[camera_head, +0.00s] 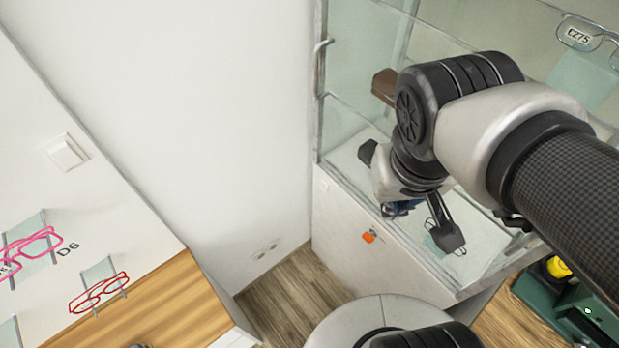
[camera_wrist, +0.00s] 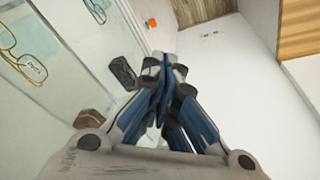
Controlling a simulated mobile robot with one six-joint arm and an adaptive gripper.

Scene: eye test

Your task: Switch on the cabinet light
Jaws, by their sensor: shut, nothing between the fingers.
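The glass cabinet (camera_head: 350,225) with a white base stands right of centre in the camera_head view; its glass also fills the left of the camera_wrist view (camera_wrist: 65,75). A white rocker switch (camera_head: 67,152) is on the left panel, apart from the cabinet. My gripper (camera_head: 402,208) is shut and empty by the cabinet; its blue fingers meet in the camera_wrist view (camera_wrist: 164,62).
A brown object (camera_head: 384,85) and glasses (camera_head: 578,34) are at the cabinet. Pink glasses (camera_head: 30,250) and red glasses (camera_head: 98,292) hang at left. A green box (camera_head: 540,300) stands lower right. The white wall (camera_head: 210,110) between is bare except for low outlets (camera_head: 265,250).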

